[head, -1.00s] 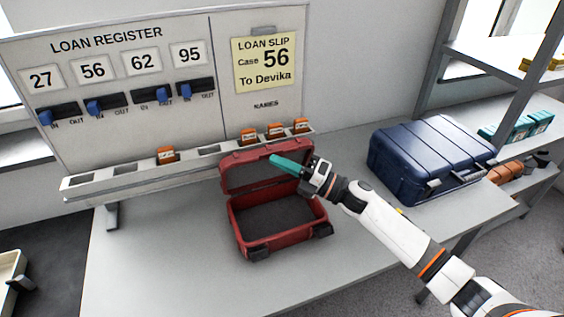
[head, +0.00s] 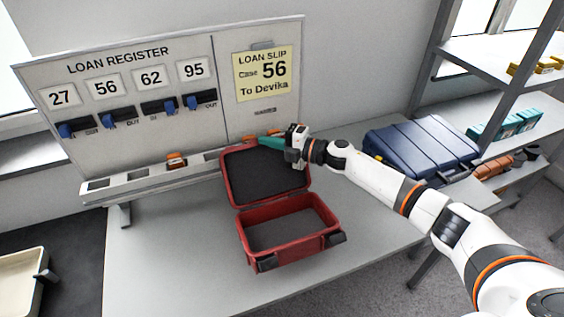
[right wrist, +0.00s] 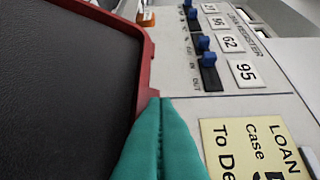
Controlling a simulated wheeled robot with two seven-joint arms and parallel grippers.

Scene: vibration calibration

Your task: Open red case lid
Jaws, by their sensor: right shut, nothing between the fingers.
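The red case (head: 292,250) stands open on the grey table, its dark empty inside showing and two black latches on its front. Its lid (head: 228,182) is tilted up and back, with the dark lining facing forward. The lid's red rim (right wrist: 148,60) also shows in the right wrist view. My right gripper (head: 268,142) is at the lid's upper right edge, its teal fingers shut together with nothing between them. In the right wrist view the fingertips (right wrist: 160,102) are right at the lid's rim; I cannot tell whether they touch. My left gripper is out of view.
The loan register board (head: 140,125) with blue switches and a yellow slip (head: 262,73) stands behind the case. A ledge with orange tags (head: 176,160) runs along its foot. A blue case (head: 420,150) is at right, before a shelf (head: 500,50). The table's front left is clear.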

